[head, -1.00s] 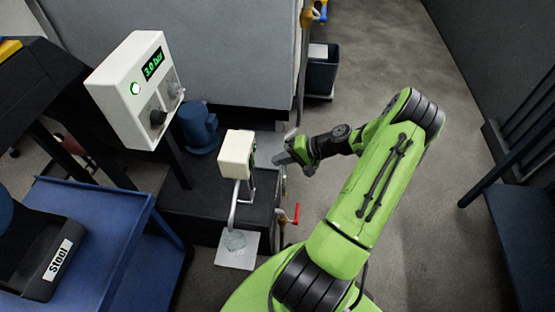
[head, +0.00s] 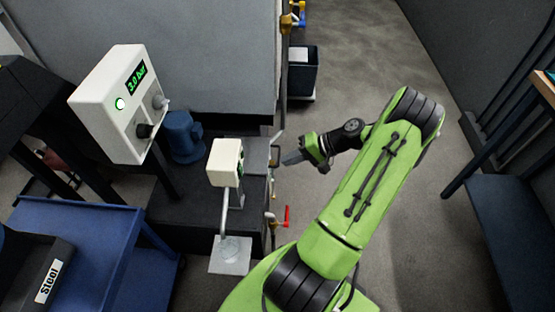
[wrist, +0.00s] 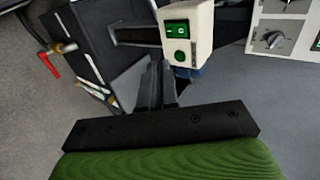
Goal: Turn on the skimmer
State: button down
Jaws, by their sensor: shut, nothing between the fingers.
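The skimmer's white box (head: 226,162) stands on a grey post above the dark tank (head: 185,211). In the head view the switch face is turned mostly away. My gripper (head: 284,161) is right of the box, apart from it, fingers pointing left. In the wrist view my gripper (wrist: 160,70) is shut and empty, its fingertips appearing just below and left of the switch.
A white control box (head: 120,103) with a "3.0 bar" display and dark knobs is at upper left. A red-handled valve (head: 285,217) sits on the tank's right side. A blue cart (head: 75,215) is at left. The floor right of my arm is open.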

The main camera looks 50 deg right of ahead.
aim_at(241, 170)
jog(key=shift+f, duration=0.3)
jog(key=w+r+b+x, duration=0.1)
jog(key=b+x, duration=0.2)
jog(key=x, duration=1)
jog(key=shift+a+b, duration=0.35)
jog(key=shift+a, duration=0.1)
jog(key=shift+w+r, duration=0.15)
